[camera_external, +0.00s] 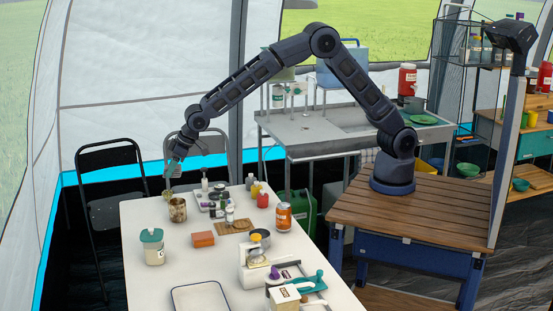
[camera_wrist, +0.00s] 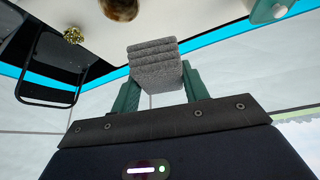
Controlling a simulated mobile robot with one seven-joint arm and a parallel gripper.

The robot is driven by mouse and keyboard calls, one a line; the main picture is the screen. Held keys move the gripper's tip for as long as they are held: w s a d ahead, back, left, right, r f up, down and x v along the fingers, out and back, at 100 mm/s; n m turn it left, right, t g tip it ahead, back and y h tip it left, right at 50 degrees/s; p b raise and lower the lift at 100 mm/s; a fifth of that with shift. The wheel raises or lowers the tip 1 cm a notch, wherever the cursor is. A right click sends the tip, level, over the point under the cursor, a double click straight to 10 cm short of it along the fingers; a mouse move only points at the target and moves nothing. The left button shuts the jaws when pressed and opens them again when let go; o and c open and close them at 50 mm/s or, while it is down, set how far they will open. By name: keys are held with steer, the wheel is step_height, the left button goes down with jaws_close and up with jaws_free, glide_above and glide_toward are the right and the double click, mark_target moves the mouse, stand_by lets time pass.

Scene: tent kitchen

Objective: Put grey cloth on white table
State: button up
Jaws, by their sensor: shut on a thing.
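The grey cloth (camera_wrist: 153,64) is a folded, layered block with a rough weave, held between the green fingers of my gripper (camera_wrist: 158,88) in the wrist view. My gripper (camera_external: 173,168) is shut on it. In the external view it hangs above the far left corner of the white table (camera_external: 210,262), and the cloth is too small there to make out clearly. In the wrist view part of the white tabletop (camera_wrist: 185,22) shows beyond the cloth. The cloth is apart from the tabletop.
A rusty can (camera_external: 177,210) and a small brass-coloured item (camera_external: 167,194) stand near that corner. Black chairs (camera_external: 112,185) stand beyond.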

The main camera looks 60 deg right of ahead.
steer(key=s+a+f+n+g+y, duration=0.1)
steer(key=s+a+n, duration=0.2)
steer(key=s+a, duration=1.65)
glide_toward(182, 270)
steer(key=x, duration=0.6)
steer(key=shift+d, duration=0.1)
steer(key=shift+f, duration=0.1)
steer(key=o, duration=1)
